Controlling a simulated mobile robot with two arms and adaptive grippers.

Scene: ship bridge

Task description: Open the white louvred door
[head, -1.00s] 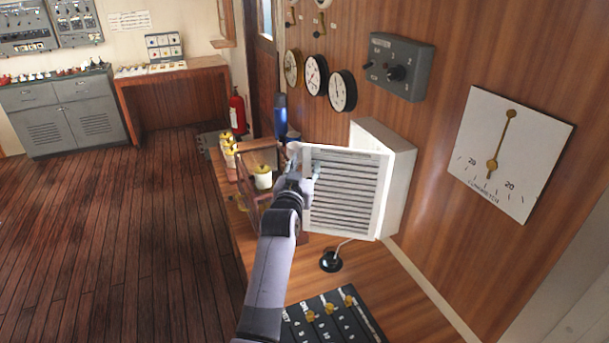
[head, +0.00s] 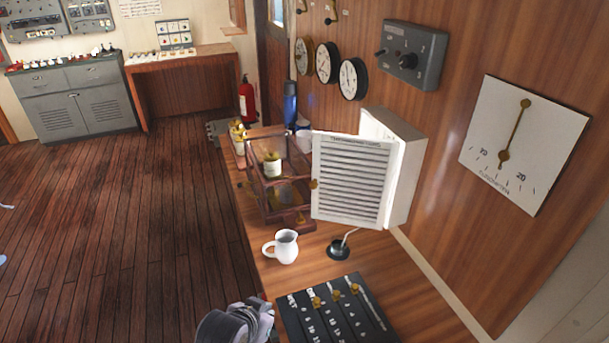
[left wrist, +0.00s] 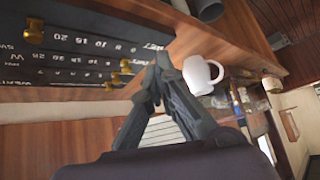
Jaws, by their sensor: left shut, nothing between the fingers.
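The white louvred door (head: 352,180) stands swung out from its white cabinet (head: 405,180) on the wood wall. It extends leftward from the cabinet's near edge, its louvred face toward me. A brass knob (head: 314,184) is at its left edge. A striped white piece, apparently this door (left wrist: 162,131), shows behind the fingers in the left wrist view. My left gripper (head: 258,315) is low in the head view, left of the slider panel and away from the door. In the left wrist view its fingers (left wrist: 157,75) are shut and empty. My right gripper is not in view.
A white jug (head: 286,246) stands on the wooden counter, also in the left wrist view (left wrist: 199,75). A glass-sided wooden case (head: 270,212) is left of the door. A black slider panel (head: 325,312) and small lamp (head: 338,249) are in front.

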